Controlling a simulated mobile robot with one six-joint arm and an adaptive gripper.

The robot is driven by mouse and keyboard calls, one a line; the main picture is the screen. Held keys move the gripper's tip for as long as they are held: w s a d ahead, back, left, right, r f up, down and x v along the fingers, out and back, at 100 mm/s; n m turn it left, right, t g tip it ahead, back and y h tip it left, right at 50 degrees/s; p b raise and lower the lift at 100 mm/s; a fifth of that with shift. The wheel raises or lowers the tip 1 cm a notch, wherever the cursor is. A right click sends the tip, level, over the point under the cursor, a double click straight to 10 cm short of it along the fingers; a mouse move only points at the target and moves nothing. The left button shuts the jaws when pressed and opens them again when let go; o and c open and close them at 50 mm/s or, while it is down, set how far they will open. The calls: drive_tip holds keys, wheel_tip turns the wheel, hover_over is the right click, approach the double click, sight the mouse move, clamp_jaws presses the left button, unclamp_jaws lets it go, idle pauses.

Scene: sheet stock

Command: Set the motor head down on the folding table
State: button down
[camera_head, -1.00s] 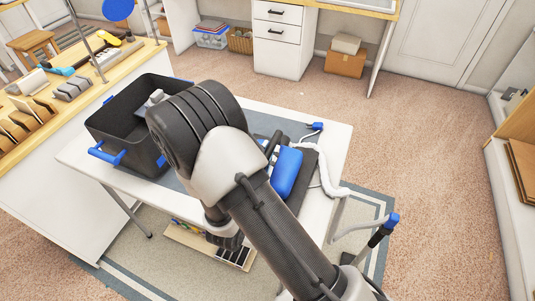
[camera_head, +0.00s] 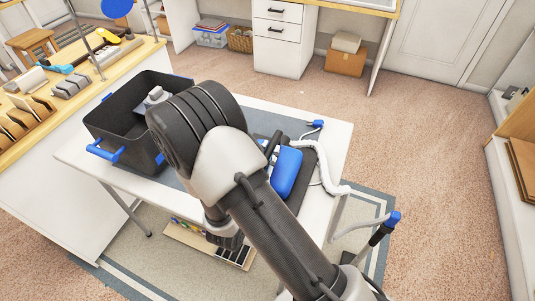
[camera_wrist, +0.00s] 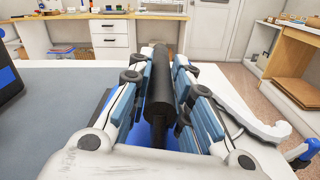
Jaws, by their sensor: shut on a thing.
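The motor head (camera_head: 286,173) is a blue body with a dark handle, seen in the head view over the right part of the folding table (camera_head: 336,135). In the wrist view its black cylindrical handle (camera_wrist: 160,95) runs between the blue-padded fingers, with blue body below. My gripper (camera_wrist: 159,72) is shut on this handle; in the head view my arm hides most of it. A white ribbed hose (camera_head: 318,158) lies beside the motor head on the right. I cannot tell whether the motor head's underside touches the table.
A black bin (camera_head: 108,126) with blue handles stands at the table's left end. A grey mat (camera_wrist: 60,105) covers part of the tabletop. A small blue-ended piece (camera_head: 317,124) lies near the far right corner. A wooden-topped workbench (camera_head: 55,125) stands close on the left.

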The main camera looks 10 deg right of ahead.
idle(0.3)
drive_tip(key=c, duration=1.2)
unclamp_jaws()
drive_tip(key=shift+f, duration=0.1)
drive_tip(key=o, duration=0.4)
drive_tip(key=shift+s+a, duration=0.45)
drive_tip(key=shift+s, duration=0.1)
drive_tip(key=shift+o, duration=0.3)
drive_tip(key=shift+v, duration=3.85)
